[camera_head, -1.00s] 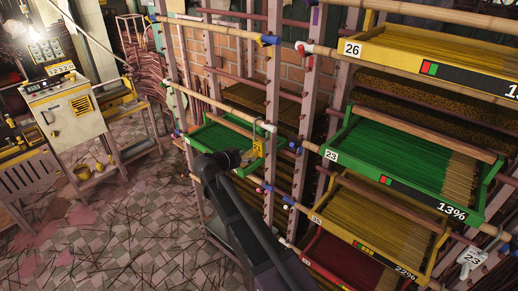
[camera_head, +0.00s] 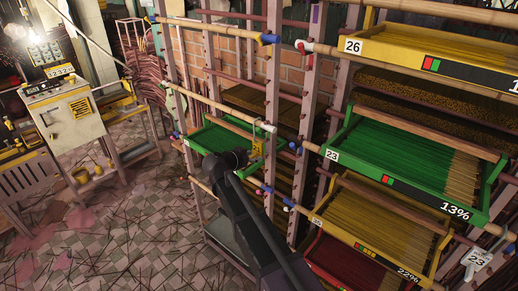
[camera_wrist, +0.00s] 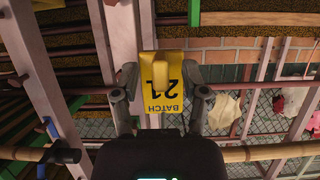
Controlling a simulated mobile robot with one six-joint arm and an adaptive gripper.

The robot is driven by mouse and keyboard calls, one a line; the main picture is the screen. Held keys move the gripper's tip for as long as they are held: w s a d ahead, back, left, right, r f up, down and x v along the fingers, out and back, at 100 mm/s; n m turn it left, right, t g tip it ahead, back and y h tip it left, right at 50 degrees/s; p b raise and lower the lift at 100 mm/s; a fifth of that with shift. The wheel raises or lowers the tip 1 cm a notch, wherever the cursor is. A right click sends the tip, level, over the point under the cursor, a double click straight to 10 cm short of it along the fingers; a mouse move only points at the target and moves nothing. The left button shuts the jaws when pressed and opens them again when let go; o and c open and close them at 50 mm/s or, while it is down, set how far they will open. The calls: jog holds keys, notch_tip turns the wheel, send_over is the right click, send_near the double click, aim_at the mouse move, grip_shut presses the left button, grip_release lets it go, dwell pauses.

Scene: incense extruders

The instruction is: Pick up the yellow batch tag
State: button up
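The yellow batch tag (camera_head: 258,149) hangs from a hook at the front of the rack, beside a green tray. In the wrist view the tag (camera_wrist: 162,101) shows "BATCH 21" upside down and has a raised yellow block near its upper middle. My gripper (camera_wrist: 161,78) is open, with one finger on each side of the tag and the block between the fingertips. I cannot tell how far the fingertips are from it in depth. In the head view my gripper (camera_head: 243,158) is just left of the tag, partly hidden by my arm.
A green tray (camera_head: 196,135) lies on the rack behind the tag. Bamboo poles (camera_head: 215,105) and upright posts (camera_head: 273,100) stand close around my gripper. Green tray 23 (camera_head: 332,155) is on the right. The tiled floor (camera_head: 120,220) at left has scattered sticks.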

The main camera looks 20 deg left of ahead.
aim_at(257, 147)
grip_shut()
jog(key=shift+r, duration=0.15)
notch_tip(257, 147, up, 3)
jog(key=p, duration=0.3)
jog(key=shift+r+p, duration=0.2)
jog(key=shift+p, duration=0.15)
jog(key=s+a, duration=0.2)
jog(key=s, duration=0.5)
jog(key=s+a+r+p, duration=0.1)
jog(key=s+a, duration=0.2)
jog(key=s, duration=0.5)
jog(key=shift+r, duration=0.15)
jog(key=shift+s, duration=0.1)
jog(key=shift+r+p, duration=0.2)
jog(key=shift+p, duration=0.15)
jog(key=shift+r+p, duration=1.1)
